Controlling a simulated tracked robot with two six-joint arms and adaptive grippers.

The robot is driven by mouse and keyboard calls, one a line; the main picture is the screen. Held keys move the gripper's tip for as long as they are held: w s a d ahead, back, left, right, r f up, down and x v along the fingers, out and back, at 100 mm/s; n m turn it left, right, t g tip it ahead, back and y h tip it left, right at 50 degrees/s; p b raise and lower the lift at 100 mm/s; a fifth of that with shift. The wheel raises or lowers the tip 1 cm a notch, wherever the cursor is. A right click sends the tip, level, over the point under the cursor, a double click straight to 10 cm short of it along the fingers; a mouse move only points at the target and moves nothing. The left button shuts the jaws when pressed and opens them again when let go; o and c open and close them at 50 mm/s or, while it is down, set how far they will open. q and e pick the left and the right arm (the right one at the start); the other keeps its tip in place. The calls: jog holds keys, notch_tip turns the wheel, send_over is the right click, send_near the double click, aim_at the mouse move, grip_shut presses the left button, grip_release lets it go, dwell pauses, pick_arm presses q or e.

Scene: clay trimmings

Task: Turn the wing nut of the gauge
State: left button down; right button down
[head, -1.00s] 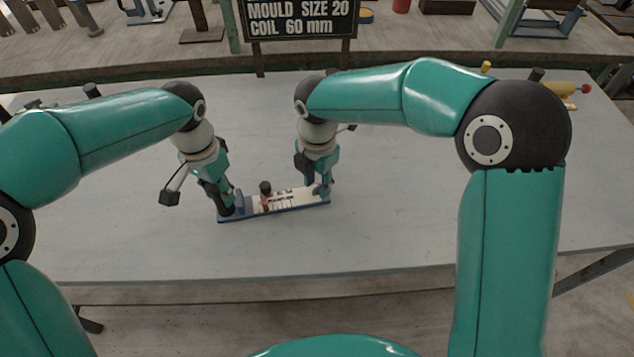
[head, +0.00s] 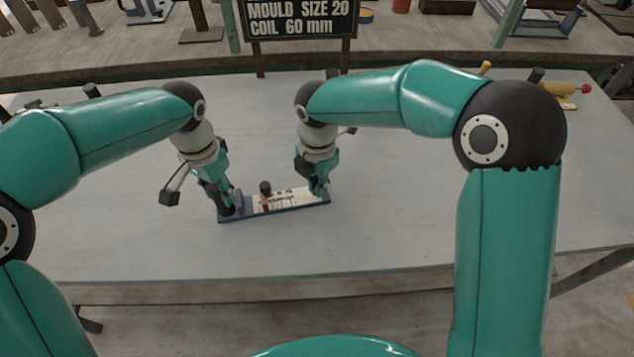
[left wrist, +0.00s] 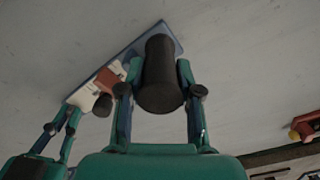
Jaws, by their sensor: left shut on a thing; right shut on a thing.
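The gauge (head: 285,207) is a narrow board with a blue base and a white marked face, lying flat on the table. A red piece (left wrist: 108,78) with a black knob (head: 265,187) stands near its middle. My left gripper (head: 226,205) is shut on a thick black post (left wrist: 158,72) at the gauge's left end, clear between the fingers in the left wrist view. My right gripper (head: 320,188) is closed low over the right end, where its fingers hide what they hold, apparently the wing nut. Its fingers also show in the left wrist view (left wrist: 73,118).
The grey table (head: 400,220) is clear around the gauge. A sign (head: 300,18) stands behind the table's far edge. A yellow tool with a red knob (head: 586,89) lies at the far right. A shelf (head: 420,45) with several items runs along the back.

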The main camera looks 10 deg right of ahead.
jog(key=shift+m, duration=0.3)
jog(key=m, duration=0.5)
jog(key=shift+w+a, duration=0.1)
jog(key=shift+w, duration=0.15)
jog(key=m, duration=0.6)
jog(key=shift+w, duration=0.2)
jog(key=m, duration=0.5)
jog(key=shift+w, duration=0.15)
jog(key=m, duration=0.5)
jog(key=shift+d, duration=0.3)
jog(key=c, duration=1.3)
grip_release()
jog(key=shift+o, duration=0.2)
